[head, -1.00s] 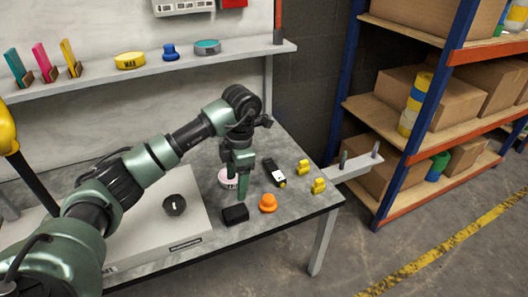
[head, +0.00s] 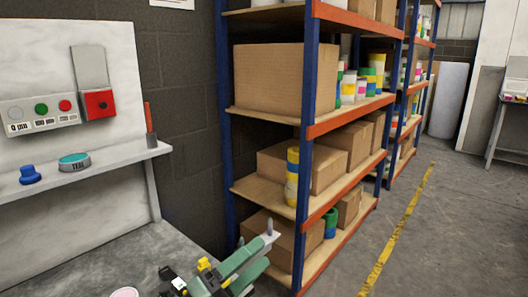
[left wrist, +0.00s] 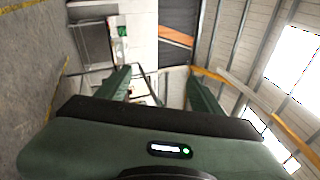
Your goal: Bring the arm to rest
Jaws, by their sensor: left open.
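My left gripper (head: 264,251) is at the bottom of the head view, beyond the right end of the workbench and in front of the lower shelves. Its two green fingers are apart, with nothing between them. In the left wrist view both fingers (left wrist: 160,84) stand spread and empty, pointing at a tilted view of the room. Most of my left arm is below the edge of the head view. My right gripper does not show.
The grey workbench (head: 135,262) is at lower left, with small yellow pieces (head: 205,265) near its right end. Open floor with a yellow line (head: 398,228) lies right.

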